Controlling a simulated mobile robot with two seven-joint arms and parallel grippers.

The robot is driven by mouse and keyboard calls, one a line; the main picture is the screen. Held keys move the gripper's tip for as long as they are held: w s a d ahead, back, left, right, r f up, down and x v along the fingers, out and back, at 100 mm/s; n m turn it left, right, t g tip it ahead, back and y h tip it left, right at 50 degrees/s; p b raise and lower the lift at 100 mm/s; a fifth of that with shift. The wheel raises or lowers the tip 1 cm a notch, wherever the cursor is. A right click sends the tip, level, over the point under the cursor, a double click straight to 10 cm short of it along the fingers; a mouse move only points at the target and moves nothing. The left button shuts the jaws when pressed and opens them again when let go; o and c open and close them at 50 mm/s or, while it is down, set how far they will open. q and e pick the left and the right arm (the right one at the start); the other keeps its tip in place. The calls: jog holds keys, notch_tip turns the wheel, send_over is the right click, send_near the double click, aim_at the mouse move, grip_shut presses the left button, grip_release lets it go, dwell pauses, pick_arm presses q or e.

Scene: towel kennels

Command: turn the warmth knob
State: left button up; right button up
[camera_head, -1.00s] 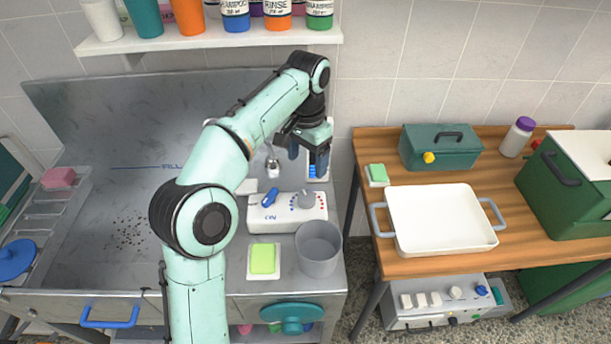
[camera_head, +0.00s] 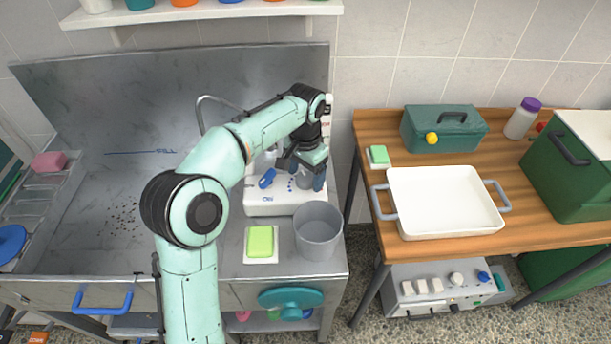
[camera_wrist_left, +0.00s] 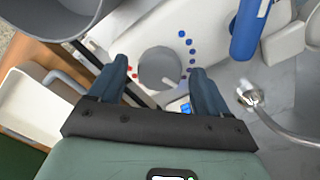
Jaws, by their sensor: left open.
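The warmth knob (camera_wrist_left: 160,68) is a round grey knob on a white control box (camera_head: 262,208), with an arc of blue and red dots beside it. In the wrist view it sits between the two fingers of my left gripper (camera_wrist_left: 159,75), which is open with a gap on both sides. In the head view my left gripper (camera_head: 302,174) is over the right part of the box and partly hides the knob. A blue lever (camera_head: 267,178) is on the box left of the knob; it also shows in the wrist view (camera_wrist_left: 249,28). My right gripper is not in view.
A grey bucket (camera_head: 318,232) stands just in front of the box, close to my gripper. A green sponge (camera_head: 260,241) lies left of it. A metal hose (camera_wrist_left: 285,128) curves nearby. A white tray (camera_head: 445,203) and a green toolbox (camera_head: 418,142) are on the wooden table.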

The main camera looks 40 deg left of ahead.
pick_arm(q)
jog(key=shift+f, duration=0.2)
jog(key=shift+c, duration=0.3)
jog(key=c, duration=1)
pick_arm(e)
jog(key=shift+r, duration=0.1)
pick_arm(q)
jog(key=m+p, duration=0.2)
jog(key=m, duration=0.1)
jog(key=shift+r+m+p, duration=0.15)
jog(key=shift+m+p, duration=1.1)
jog(key=shift+m, duration=1.25)
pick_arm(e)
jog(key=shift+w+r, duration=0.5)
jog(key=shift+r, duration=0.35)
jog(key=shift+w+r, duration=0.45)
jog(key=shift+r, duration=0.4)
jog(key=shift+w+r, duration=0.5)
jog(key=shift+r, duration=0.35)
pick_arm(q)
jog(key=shift+f, duration=0.2)
